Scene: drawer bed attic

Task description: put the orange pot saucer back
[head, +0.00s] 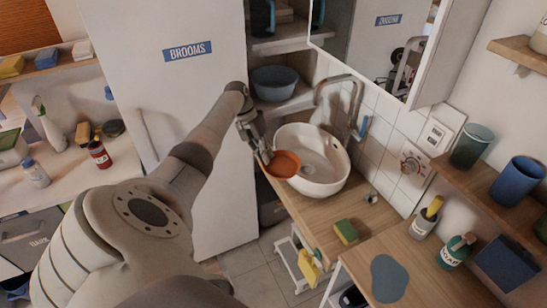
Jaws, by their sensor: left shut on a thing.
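The orange pot saucer (285,164) is a small round orange dish in the head view, at the left rim of the white basin. My left gripper (265,152) is shut on the saucer's left edge and holds it tilted. The saucer overlaps the basin's rim in the picture; whether they touch I cannot tell. My right gripper does not show.
The white round basin (335,185) with a curved tap stands on a wooden counter (345,265). A green and yellow sponge (346,232) lies in front of it. A blue-grey bowl (274,82) sits on a shelf behind. A tall white BROOMS cabinet (190,100) is at left.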

